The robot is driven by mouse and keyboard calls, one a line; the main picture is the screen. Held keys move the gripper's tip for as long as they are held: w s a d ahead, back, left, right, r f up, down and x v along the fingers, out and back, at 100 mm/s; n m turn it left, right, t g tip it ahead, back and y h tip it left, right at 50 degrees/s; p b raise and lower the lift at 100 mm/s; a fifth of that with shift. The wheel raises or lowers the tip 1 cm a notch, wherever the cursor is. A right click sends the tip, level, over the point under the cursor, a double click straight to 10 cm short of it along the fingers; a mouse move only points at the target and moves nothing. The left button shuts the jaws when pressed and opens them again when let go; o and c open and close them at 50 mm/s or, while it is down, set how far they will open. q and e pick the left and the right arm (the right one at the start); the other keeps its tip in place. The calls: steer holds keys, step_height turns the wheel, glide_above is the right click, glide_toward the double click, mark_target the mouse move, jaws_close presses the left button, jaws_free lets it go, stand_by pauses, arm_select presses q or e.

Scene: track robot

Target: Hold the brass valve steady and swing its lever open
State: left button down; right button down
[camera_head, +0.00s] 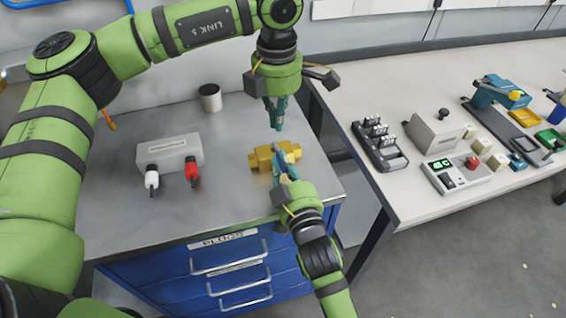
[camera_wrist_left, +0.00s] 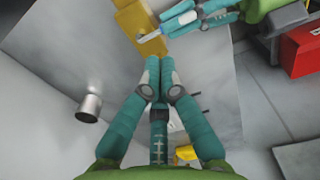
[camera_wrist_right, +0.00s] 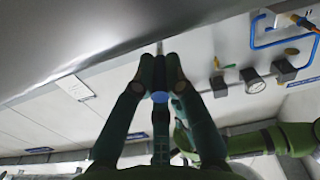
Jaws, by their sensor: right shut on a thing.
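The brass valve (camera_head: 262,158) lies on the grey metal top of the workbench, and its yellow body also shows at the top of the left wrist view (camera_wrist_left: 140,30). My right gripper (camera_head: 279,166) reaches in from the front and is shut at the valve's near side. A thin pale lever (camera_wrist_left: 150,37) comes out from between its fingertips in the left wrist view. My left gripper (camera_head: 277,125) hangs above and just behind the valve, pointing down. Its fingertips (camera_wrist_left: 160,62) are together with nothing seen between them, apart from the valve. The right fingers hide part of the valve.
A grey box (camera_head: 169,151) with a white and a red plug stands left on the bench (camera_head: 225,205). A metal cup (camera_head: 210,97) stands behind. A white table (camera_head: 400,85) with a black rack, a button box and other fixtures is at right. Bench top between box and valve is clear.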

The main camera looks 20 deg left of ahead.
arm_select(q)
steer(key=shift+f, duration=2.5)
